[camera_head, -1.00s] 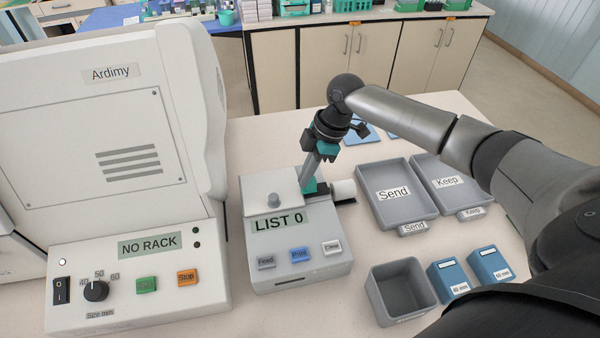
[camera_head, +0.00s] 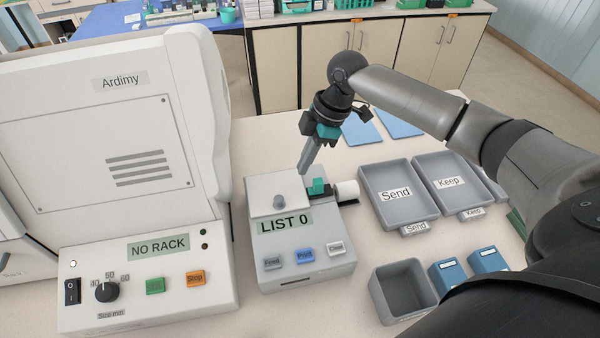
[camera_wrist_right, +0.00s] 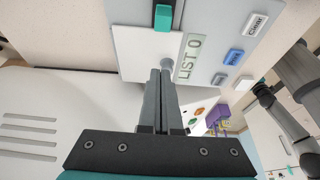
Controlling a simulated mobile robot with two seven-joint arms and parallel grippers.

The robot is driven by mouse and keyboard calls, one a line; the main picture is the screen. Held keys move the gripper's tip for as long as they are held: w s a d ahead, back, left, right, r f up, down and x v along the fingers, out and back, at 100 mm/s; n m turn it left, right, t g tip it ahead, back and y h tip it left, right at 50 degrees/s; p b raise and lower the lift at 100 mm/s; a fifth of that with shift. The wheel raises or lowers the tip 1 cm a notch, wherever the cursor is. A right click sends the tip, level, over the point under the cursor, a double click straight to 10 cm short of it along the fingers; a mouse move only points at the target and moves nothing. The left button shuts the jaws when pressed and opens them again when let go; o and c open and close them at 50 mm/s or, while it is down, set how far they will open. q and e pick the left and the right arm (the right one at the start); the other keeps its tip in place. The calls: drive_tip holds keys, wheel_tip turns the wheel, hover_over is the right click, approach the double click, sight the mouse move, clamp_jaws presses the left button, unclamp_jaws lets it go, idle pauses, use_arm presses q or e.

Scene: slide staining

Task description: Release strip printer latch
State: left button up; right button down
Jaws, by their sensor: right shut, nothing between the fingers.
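The strip printer (camera_head: 310,259) is a pale grey box with a "LIST 0" display, a white lid with a round grey knob (camera_head: 279,202), and several front buttons. Its teal latch (camera_head: 318,187) sits at the lid's right edge; it also shows at the top of the right wrist view (camera_wrist_right: 162,17). I cannot tell whether the latch is released. The lid lies flat. My right gripper (camera_head: 303,171) is shut and empty, pointing down just above the lid's back edge, apart from the latch. In its wrist view the closed fingers (camera_wrist_right: 162,78) show over the lid. My left gripper is out of view.
A white paper roll (camera_head: 346,191) sits at the printer's right. The "NO RACK" Ardimy machine (camera_head: 92,208) stands close on the left. Send (camera_head: 374,190) and Keep (camera_head: 431,176) trays, a grey bin (camera_head: 391,317) and blue boxes are to the right.

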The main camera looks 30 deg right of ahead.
drive_tip(key=v, duration=0.4)
drive_tip(key=shift+d+r, duration=0.1)
wheel_tip(320, 180, up, 9)
drive_tip(key=p, duration=0.4)
idle(0.4)
idle(0.5)
